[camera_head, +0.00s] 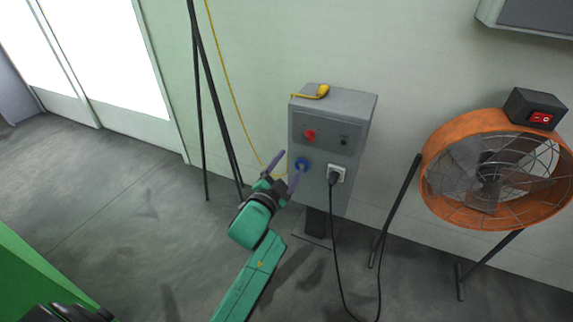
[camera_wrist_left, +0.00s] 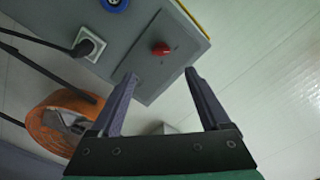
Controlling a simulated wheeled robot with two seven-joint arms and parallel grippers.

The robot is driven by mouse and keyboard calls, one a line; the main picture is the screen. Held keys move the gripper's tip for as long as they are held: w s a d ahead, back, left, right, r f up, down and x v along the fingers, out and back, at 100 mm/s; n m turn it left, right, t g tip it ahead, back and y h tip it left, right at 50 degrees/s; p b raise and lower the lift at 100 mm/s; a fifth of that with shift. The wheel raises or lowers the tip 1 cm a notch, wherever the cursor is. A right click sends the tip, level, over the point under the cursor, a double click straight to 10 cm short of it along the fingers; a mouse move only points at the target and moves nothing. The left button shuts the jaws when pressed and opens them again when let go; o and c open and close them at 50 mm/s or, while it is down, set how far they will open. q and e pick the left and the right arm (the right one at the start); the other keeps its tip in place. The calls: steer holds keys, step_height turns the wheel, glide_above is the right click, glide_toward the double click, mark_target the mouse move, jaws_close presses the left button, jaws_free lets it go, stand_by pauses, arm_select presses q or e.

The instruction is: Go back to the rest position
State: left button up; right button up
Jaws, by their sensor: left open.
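My left gripper (camera_head: 285,170) is open and empty in front of the grey control box on a post (camera_head: 356,118). Its purple fingers overlap the box's lower left side in the head view; whether they touch it I cannot tell. In the left wrist view the two fingers (camera_wrist_left: 158,90) stand wide apart, with the box's edge beyond them. The box has a red button (camera_head: 309,135), a small dark knob (camera_head: 345,142) and a blue round socket (camera_head: 301,165). The red button (camera_wrist_left: 160,48) shows between and above the fingers in the wrist view. My right gripper is not seen.
A black plug (camera_head: 335,178) with a hanging cable sits in the box's white socket. A yellow object (camera_head: 321,92) lies on top of the box. An orange fan (camera_head: 433,158) with a switch box (camera_head: 534,108) stands at right. Open floor (camera_head: 120,205) lies at left.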

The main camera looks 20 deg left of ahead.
arm_select(q)
steer(key=shift+s, duration=0.6)
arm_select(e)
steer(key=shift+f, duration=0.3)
